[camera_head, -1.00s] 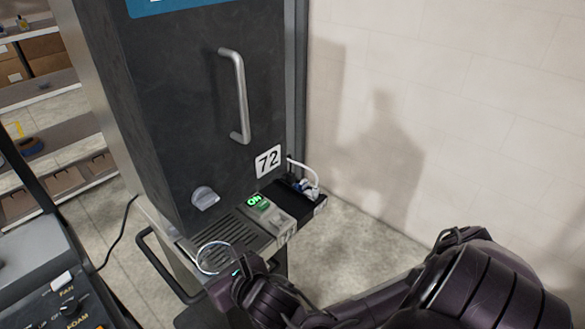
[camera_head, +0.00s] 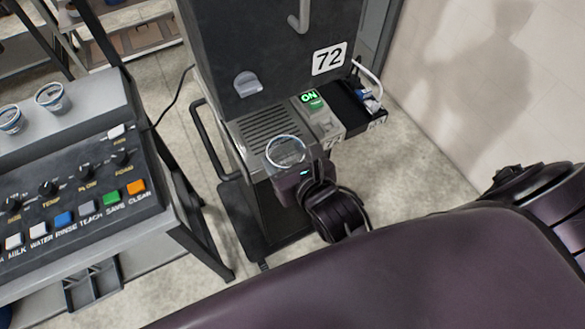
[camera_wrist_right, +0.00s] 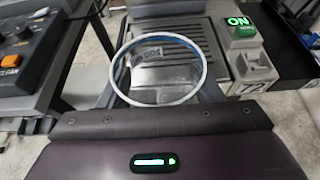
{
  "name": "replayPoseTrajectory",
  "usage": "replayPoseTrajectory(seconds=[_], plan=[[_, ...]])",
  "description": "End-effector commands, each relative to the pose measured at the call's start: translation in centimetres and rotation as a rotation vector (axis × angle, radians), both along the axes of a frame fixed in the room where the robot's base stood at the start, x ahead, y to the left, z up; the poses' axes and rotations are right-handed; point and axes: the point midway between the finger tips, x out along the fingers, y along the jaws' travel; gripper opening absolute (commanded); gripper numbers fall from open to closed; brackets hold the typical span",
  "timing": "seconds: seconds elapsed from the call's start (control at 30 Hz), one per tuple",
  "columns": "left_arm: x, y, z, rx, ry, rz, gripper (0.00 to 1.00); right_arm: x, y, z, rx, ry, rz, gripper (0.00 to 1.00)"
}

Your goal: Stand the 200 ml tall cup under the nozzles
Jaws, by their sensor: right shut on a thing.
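A clear tall cup with a thin pale rim (camera_head: 286,150) is in my right gripper (camera_head: 298,172), at the front edge of the machine's slatted drip tray (camera_head: 262,138). In the right wrist view the cup (camera_wrist_right: 158,72) stands in front of the gripper, its round mouth towards the camera, with the tray (camera_wrist_right: 190,40) beyond and partly seen through it. The gripper is shut on the cup; the fingers are mostly hidden. Whether the cup's base touches anything cannot be told. The nozzles are not visible. My left gripper is not in view.
The dark machine numbered 72 (camera_head: 328,59) has a grey knob (camera_head: 247,84) above the tray and a lit green ON switch (camera_head: 311,99) to the right. At the left, a button panel (camera_head: 75,200) stands close by, with two small cups (camera_head: 50,96) behind it.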

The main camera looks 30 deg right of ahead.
Motion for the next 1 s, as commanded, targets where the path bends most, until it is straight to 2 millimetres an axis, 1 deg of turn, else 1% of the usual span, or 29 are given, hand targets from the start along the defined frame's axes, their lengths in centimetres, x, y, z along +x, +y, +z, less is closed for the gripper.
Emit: replayPoseTrajectory(seconds=[0.03, 0.4, 0.63, 0.83, 0.87, 0.9, 1.0], plan=[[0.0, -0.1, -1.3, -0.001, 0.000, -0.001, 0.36, 0.6, 0.0, -0.5, 0.001, -0.005, 0.001, 0.38], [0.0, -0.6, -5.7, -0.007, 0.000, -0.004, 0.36, 4.0, 0.2, -0.7, 0.001, -0.005, 0.001, 0.38], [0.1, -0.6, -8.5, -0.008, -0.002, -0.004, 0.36, 5.7, 0.2, -0.7, 0.001, -0.005, 0.001, 0.38], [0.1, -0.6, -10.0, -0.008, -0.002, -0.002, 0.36, 8.1, 0.2, -0.7, -0.003, -0.004, -0.002, 0.38], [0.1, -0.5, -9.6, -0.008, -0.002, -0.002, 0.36, 8.5, 0.2, -0.4, -0.004, -0.003, -0.003, 0.38], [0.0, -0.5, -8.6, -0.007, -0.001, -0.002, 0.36, 9.0, 0.2, 0.1, -0.005, -0.003, -0.003, 0.38], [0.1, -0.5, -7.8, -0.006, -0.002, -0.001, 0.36, 10.2, 0.3, 0.0, -0.004, -0.003, -0.003, 0.38]])
